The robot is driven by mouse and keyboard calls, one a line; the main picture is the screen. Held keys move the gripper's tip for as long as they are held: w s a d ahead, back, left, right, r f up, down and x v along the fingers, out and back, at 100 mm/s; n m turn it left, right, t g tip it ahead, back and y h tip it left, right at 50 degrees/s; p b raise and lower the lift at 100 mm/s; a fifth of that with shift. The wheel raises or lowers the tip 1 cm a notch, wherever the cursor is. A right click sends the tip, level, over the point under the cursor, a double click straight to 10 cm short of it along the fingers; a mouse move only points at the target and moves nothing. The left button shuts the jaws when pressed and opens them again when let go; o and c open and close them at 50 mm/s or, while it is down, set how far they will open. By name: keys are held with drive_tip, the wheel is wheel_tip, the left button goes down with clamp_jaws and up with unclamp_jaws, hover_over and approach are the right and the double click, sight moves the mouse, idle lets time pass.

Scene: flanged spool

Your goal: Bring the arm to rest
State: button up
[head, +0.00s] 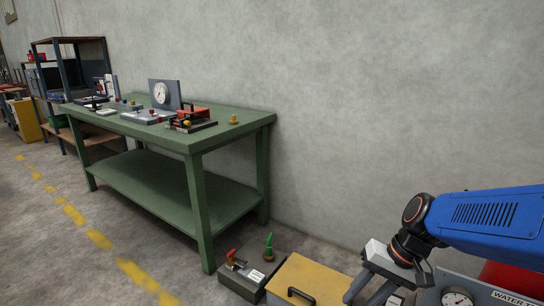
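My gripper (368,291) is at the lower right, at the end of my blue arm (490,213). It points down, and its grey fingers stand apart with a gap between them. The fingertips reach the bottom edge of the picture, and I see nothing held in the visible part. The gripper is beside a yellow-topped box with a dark handle (303,279), in front of the wall. I cannot tell whether it touches anything.
A grey box with levers (247,276) is at the bottom. The floor at left is clear.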

drive_tip(key=s+d+r+n+t+h, duration=0.2)
drive_tip(key=s+d+r+t+h, duration=0.2)
drive_tip(key=s+d+r, duration=0.3)
drive_tip(key=shift+d+n+t+h, duration=0.3)
drive_tip(key=shift+d+h, duration=0.1)
drive_tip(key=shift+r, duration=0.1)
idle(0.9)
